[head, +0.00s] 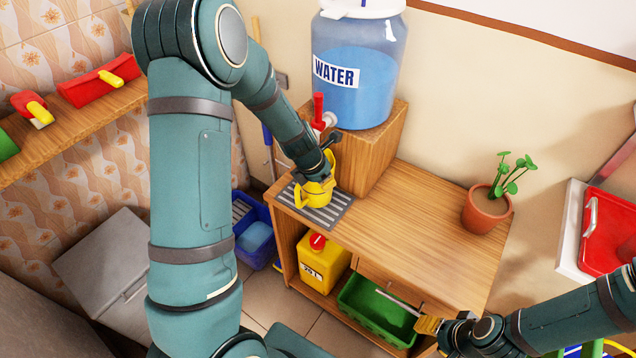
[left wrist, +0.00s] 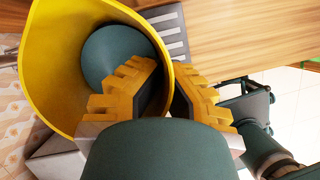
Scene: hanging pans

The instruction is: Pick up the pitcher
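The yellow pitcher (head: 318,192) stands upright on a grey slatted drip tray (head: 332,212) at the left end of the wooden counter, below the dispenser tap. My left gripper (head: 328,158) reaches down into its mouth from above. In the left wrist view, the pitcher (left wrist: 60,50) fills the left side, and its rim runs between the fingers (left wrist: 168,92), one inside and one outside. I cannot tell whether both press on the wall. My right gripper (head: 430,325) is low in front of the counter, near a thin metal bar; its opening is unclear.
A water dispenser (head: 358,70) with a red-handled tap (head: 320,115) stands on a wooden block (head: 375,155) close behind the pitcher. A potted plant (head: 487,208) is at the counter's right end. The middle of the counter (head: 420,205) is clear. A yellow canister (head: 322,262) and green bin (head: 375,312) sit below.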

